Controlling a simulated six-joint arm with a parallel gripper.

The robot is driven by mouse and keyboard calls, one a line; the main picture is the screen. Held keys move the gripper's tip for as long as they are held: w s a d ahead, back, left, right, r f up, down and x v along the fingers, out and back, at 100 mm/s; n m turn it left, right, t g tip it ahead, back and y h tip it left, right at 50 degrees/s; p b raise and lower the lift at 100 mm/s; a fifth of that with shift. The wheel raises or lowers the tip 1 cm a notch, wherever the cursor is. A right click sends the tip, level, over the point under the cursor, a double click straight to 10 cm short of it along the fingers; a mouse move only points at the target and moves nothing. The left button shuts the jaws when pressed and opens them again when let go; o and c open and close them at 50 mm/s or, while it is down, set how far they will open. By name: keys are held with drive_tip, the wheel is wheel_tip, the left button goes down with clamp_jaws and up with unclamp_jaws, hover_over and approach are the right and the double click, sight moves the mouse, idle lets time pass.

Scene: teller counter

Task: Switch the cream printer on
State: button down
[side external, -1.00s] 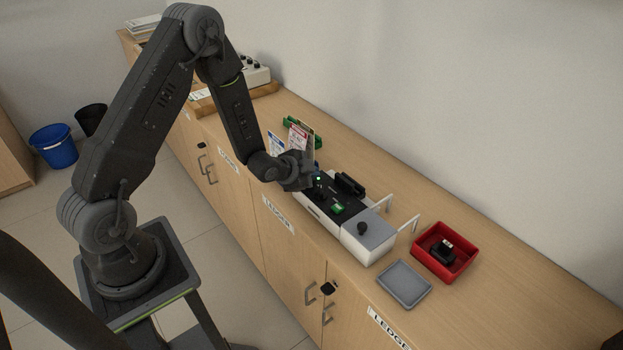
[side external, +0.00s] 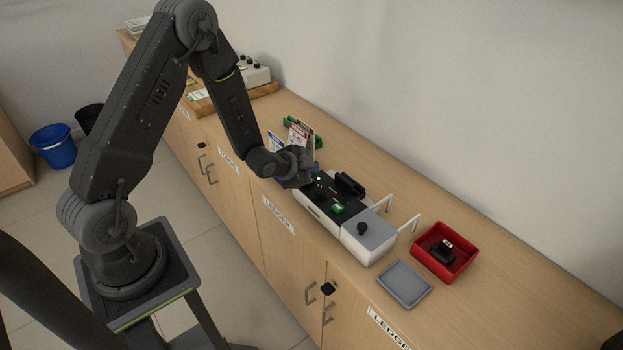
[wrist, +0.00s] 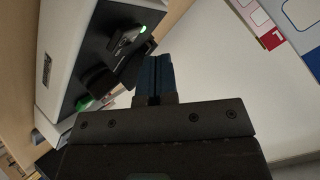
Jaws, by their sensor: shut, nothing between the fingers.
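The cream printer (side external: 368,253) stands on the counter, with a black top panel and a grey section carrying a black knob (side external: 362,229). In the wrist view its pale body (wrist: 75,35) fills the upper left. A small light (wrist: 143,29) glows green near the panel's end, beside a dark raised part (wrist: 126,42) that may be a switch; I cannot tell its position. My gripper (side external: 309,181) is at the printer's far left end, just above it. Its blue-padded fingers (wrist: 154,75) are shut and empty, apart from the printer in the wrist view.
A red tray (side external: 421,261) holding a black item and a grey tray (side external: 404,286) lie to the right. Two white posts (side external: 408,226) stand by the printer. Cards in a green holder (side external: 303,134) stand behind my gripper. The counter's right back is clear.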

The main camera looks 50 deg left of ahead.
drive_tip(key=shift+s+r, duration=0.2)
drive_tip(key=shift+r, duration=1.05)
drive_tip(key=shift+s+r, duration=0.2)
drive_tip(key=shift+r, duration=1)
drive_tip(key=shift+r, duration=0.1)
wheel_tip(320, 180, up, 8)
drive_tip(key=s+d+n+g, duration=0.1)
drive_tip(key=s+d+n, duration=0.1)
drive_tip(key=s+d+r+n+g, duration=0.1)
drive_tip(key=s+d+r+n, duration=0.1)
drive_tip(key=s, duration=0.5)
drive_tip(key=s+d+r+n+g, duration=0.2)
drive_tip(key=s+d+r, duration=0.2)
drive_tip(key=s+r, duration=0.3)
drive_tip(key=s+d+r+n+g+h, duration=0.1)
drive_tip(key=s+d+r, duration=0.3)
drive_tip(key=s, duration=0.5)
drive_tip(key=shift+r+n, duration=0.25)
drive_tip(key=shift+n, duration=0.15)
drive_tip(key=c, duration=1.8)
unclamp_jaws()
drive_tip(key=shift+w, duration=0.1)
